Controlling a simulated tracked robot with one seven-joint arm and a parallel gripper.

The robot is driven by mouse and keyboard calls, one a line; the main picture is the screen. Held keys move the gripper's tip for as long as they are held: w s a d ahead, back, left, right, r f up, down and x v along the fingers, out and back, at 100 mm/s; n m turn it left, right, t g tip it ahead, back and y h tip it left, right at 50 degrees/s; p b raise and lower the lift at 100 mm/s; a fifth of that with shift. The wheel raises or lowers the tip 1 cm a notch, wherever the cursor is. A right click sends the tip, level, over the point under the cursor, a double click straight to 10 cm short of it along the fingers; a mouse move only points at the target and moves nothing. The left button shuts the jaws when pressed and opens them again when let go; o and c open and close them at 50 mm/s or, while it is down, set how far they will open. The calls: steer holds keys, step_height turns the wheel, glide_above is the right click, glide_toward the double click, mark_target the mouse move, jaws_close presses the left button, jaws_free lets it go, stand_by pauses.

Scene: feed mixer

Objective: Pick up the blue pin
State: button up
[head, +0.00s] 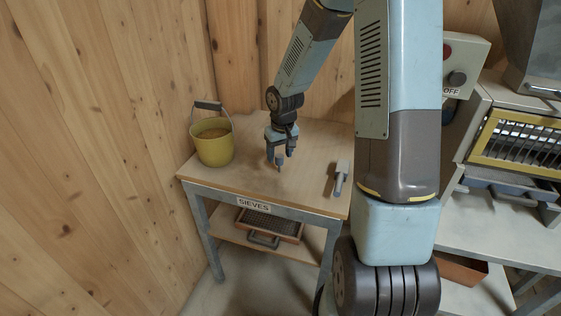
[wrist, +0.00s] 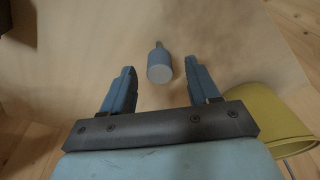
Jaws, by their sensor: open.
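My gripper (wrist: 158,80) is open and empty, with one finger on each side. In the head view my gripper (head: 280,155) points down over the middle of the table (head: 308,140).
A yellow bucket (head: 214,146) with feed stands at the table's left; it also shows in the wrist view (wrist: 265,125). A sieve (head: 268,224) rests on the lower shelf. The machine (head: 510,135) stands right.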

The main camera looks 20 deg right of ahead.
steer(key=shift+w+f, duration=0.15)
steer(key=shift+f, duration=0.9)
jaws_close()
steer(key=shift+r, duration=0.2)
